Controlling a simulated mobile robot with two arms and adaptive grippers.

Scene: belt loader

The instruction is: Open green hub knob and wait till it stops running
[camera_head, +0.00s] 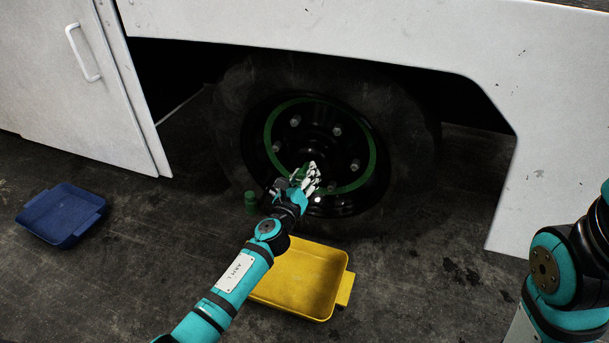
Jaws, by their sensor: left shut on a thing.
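My left gripper (309,178) is at the lower part of the wheel hub, in front of the dark wheel (230,115) with its green ring (372,160). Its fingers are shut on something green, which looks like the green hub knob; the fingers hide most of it. I cannot tell whether any fluid is running. A small green cylindrical piece (250,202) shows just left of my left wrist, low by the tyre. My right arm shows at the right edge; its gripper is out of view.
A yellow tray (345,290) lies on the floor below the wheel, partly behind my left forearm. A blue tray (62,213) lies on the floor at left. The white vehicle body (350,35) overhangs the wheel. The dark floor at lower right is clear.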

